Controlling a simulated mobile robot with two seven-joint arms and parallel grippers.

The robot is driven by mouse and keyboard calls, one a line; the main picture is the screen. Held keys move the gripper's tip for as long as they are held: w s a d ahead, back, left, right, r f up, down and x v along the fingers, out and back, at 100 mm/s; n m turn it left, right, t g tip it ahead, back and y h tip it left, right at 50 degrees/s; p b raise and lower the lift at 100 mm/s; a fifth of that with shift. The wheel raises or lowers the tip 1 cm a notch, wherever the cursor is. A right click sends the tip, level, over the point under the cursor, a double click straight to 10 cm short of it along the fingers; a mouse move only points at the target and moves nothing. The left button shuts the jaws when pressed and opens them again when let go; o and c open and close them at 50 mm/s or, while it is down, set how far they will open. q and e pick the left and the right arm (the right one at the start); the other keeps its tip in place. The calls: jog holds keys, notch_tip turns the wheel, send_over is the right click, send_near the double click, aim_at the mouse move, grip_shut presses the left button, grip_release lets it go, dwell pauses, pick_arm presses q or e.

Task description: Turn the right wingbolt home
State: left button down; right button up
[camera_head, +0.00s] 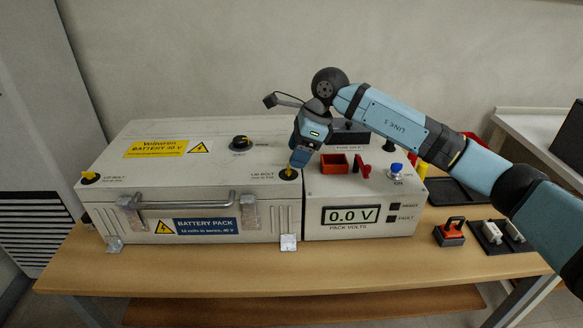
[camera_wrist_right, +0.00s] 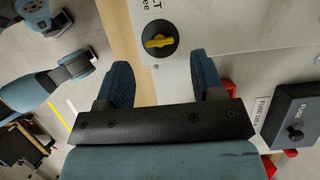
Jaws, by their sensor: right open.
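The right wingbolt (camera_head: 288,174) is a yellow wing on a round black base at the right front corner of the battery pack lid (camera_head: 230,165). In the right wrist view the wingbolt (camera_wrist_right: 159,43) shows whole, its wing lying roughly across the picture. My right gripper (camera_head: 292,163) reaches down over it in the head view and partly hides it. In the wrist view my right gripper (camera_wrist_right: 161,68) is open and empty, with the wingbolt just beyond the gap between its fingertips. Contact cannot be told. The left wingbolt (camera_head: 89,177) is at the lid's left front corner. My left gripper is not seen.
A black knob (camera_head: 241,143) stands on the lid. On the right, the meter box reading 0.0 V (camera_head: 350,215) carries an orange-red tray (camera_head: 334,162), a red lever (camera_head: 362,167) and a blue button (camera_head: 396,168). A red-handled plug (camera_head: 449,232) sits on the bench.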

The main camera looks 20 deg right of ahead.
aim_at(292, 174)
jog(key=x, duration=0.3)
jog(key=shift+a+f+b, duration=0.1)
jog(key=shift+f+b, duration=0.1)
jog(key=shift+b, duration=0.1)
jog(key=shift+a+f, duration=0.1)
jog(key=shift+f, duration=0.1)
jog(key=c, duration=0.9)
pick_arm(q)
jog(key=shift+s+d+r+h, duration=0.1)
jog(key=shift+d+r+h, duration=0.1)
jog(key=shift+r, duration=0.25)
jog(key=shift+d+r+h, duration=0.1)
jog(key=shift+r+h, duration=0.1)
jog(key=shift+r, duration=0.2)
pick_arm(e)
jog(key=shift+c, duration=0.2)
